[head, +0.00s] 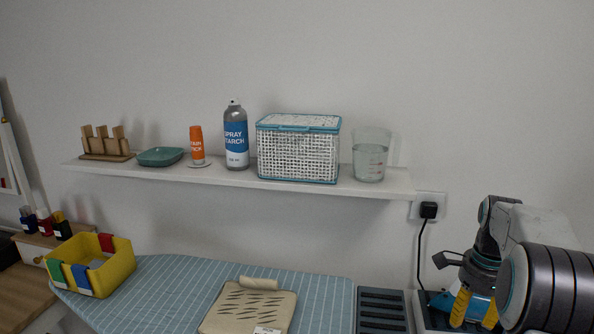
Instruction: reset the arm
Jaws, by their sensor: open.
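My gripper (475,308) is at the lower right of the head view, at the end of my arm. It points downward, with its two yellow fingertips apart and nothing seen between them. It is in front of a blue and white object (435,307), perhaps an iron, at the right end of the ironing board. My arm hides part of that object.
A white wall shelf (300,184) holds a spray starch can (236,140), a white basket (298,150), a measuring cup (370,160), an orange bottle (196,145), a teal dish (160,157) and a wooden rack (106,143). Below are a striped ironing board (185,285) and a yellow bin (119,268).

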